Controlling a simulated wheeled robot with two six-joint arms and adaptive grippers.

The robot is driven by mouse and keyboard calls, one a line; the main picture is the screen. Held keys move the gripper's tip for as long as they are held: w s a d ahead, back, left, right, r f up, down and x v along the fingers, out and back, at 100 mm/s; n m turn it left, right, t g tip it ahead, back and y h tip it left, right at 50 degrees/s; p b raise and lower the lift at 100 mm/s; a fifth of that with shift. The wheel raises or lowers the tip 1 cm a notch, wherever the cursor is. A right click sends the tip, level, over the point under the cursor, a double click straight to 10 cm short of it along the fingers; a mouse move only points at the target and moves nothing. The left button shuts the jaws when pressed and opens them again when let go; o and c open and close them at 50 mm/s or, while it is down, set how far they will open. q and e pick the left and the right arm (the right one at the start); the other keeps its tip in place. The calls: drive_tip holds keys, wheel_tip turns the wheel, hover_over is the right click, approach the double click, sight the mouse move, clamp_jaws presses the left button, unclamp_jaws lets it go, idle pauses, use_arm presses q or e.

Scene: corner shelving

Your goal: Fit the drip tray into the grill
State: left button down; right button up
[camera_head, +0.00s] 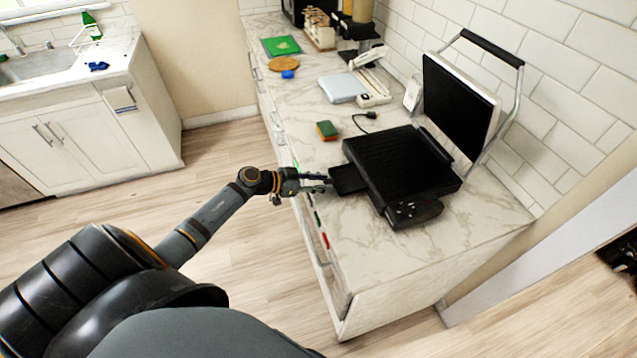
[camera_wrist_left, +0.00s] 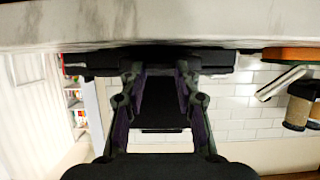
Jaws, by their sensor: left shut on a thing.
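The grill (camera_head: 400,165) is black, with its lid (camera_head: 458,105) standing open, and sits on the marble counter. The black drip tray (camera_head: 347,180) sticks out from the grill's left side, low down; how far its inner end goes in is hidden. My left gripper (camera_head: 317,182) comes in from the left and is shut on the tray's outer end. In the left wrist view, which is upside down, the gripper's two fingers (camera_wrist_left: 161,72) point at the dark grill body (camera_wrist_left: 215,60). The tray's outline merges with the black grill there. My right gripper is out of view.
A green and orange sponge (camera_head: 327,131) and a black plug (camera_head: 368,116) lie behind the grill. A white scale-like device (camera_head: 343,88), a blue item (camera_head: 288,74) and a green board (camera_head: 281,46) are farther back. The counter in front of the grill is clear.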

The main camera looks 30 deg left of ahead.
sight(346, 180)
use_arm(q)
drive_tip(key=shift+w+d, duration=0.4)
drive_tip(key=shift+w+d, duration=0.2)
drive_tip(key=shift+w, duration=0.05)
drive_tip(key=shift+w+d+p, duration=0.5)
drive_tip(key=shift+w+d, duration=0.7)
drive_tip(key=shift+w, duration=0.25)
drive_tip(key=shift+w+d, duration=0.2)
drive_tip(key=shift+w+d, duration=0.8)
drive_tip(key=shift+w, duration=0.15)
drive_tip(key=c, duration=0.9)
unclamp_jaws()
